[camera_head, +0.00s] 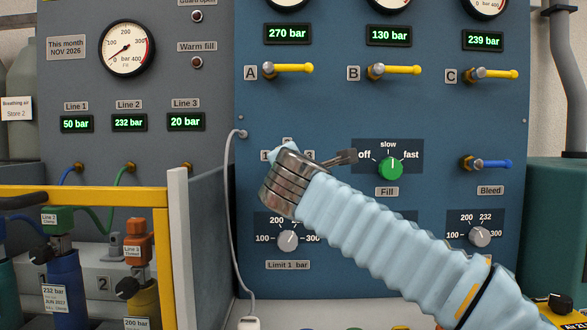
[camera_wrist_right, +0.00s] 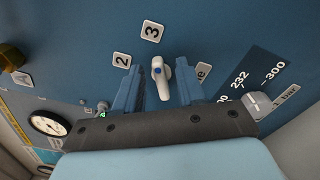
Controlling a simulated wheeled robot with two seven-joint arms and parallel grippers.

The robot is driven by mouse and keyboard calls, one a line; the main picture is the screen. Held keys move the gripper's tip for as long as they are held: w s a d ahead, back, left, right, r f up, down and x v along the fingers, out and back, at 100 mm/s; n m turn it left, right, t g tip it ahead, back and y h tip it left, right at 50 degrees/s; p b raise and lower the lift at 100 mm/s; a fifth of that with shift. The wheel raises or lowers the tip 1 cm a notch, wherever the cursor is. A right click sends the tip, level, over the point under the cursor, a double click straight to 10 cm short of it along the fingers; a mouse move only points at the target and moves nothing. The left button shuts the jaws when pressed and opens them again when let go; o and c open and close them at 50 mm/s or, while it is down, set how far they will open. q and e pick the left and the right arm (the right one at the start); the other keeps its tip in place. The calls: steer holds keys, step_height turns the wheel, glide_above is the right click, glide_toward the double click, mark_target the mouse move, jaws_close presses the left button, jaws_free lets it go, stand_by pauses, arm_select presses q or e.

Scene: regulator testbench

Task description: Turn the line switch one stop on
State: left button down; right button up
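My right gripper (camera_wrist_right: 158,66) is open, one blue finger on each side of the knob, with gaps visible to both. Whether the fingers reach past its face is unclear. In the head view my right wrist covers the switch and most of the gripper; only parts of the number labels show. My left gripper is out of view.
The green fill knob (camera_head: 391,168) is right of my wrist in the head view. The limit knob (camera_head: 288,240) is just below; it also shows in the wrist view (camera_wrist_right: 257,103). Yellow valve levers (camera_head: 290,69) are above. A white cable (camera_head: 231,220) hangs at left.

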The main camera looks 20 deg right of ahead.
steer(key=shift+s, duration=0.1)
steer(key=b+v, duration=0.2)
steer(key=v, duration=1.1)
steer(key=shift+s, duration=0.3)
steer(key=shift+a, duration=0.1)
